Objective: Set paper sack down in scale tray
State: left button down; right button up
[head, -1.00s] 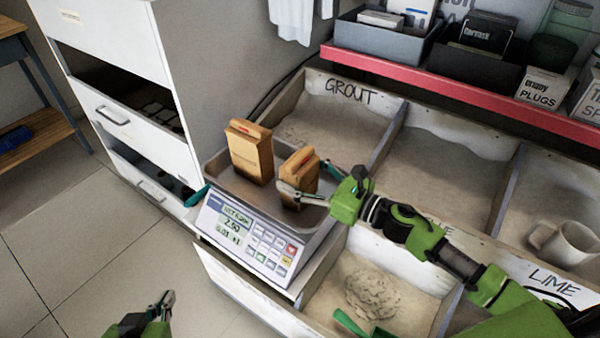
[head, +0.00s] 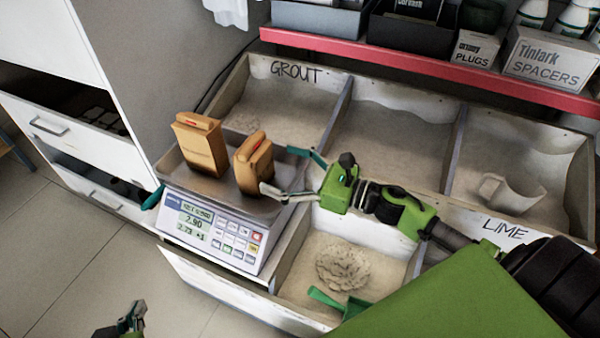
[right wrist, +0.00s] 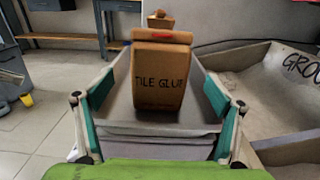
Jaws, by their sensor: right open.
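Two brown paper sacks stand in the grey scale tray (head: 288,208). The left sack (head: 200,150) stands apart from my right gripper. The right sack (head: 253,165) stands upright, and in the right wrist view this sack (right wrist: 160,85) reads "TILE GLUE". My right gripper (head: 277,169) is open just to the right of that sack. In the right wrist view its teal fingers are spread on either side, with visible gaps to the sack. The scale's display and keypad (head: 210,228) face the front. My left gripper (head: 132,316) is low at the bottom left, away from the scale; its jaw opening is unclear.
Bins of powder lie right of the scale, with a mug (head: 513,195) in one and a green scoop (head: 338,303) in the front one. A red-edged shelf (head: 430,68) with boxes runs above. A white drawer cabinet (head: 60,125) stands left.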

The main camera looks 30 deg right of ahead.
pick_arm(q)
jog(key=shift+s+a+f, duration=0.15)
jog(key=shift+s+f, duration=0.15)
pick_arm(e)
jog(key=shift+v, duration=2.4)
pick_arm(q)
jog(key=shift+s, duration=0.1)
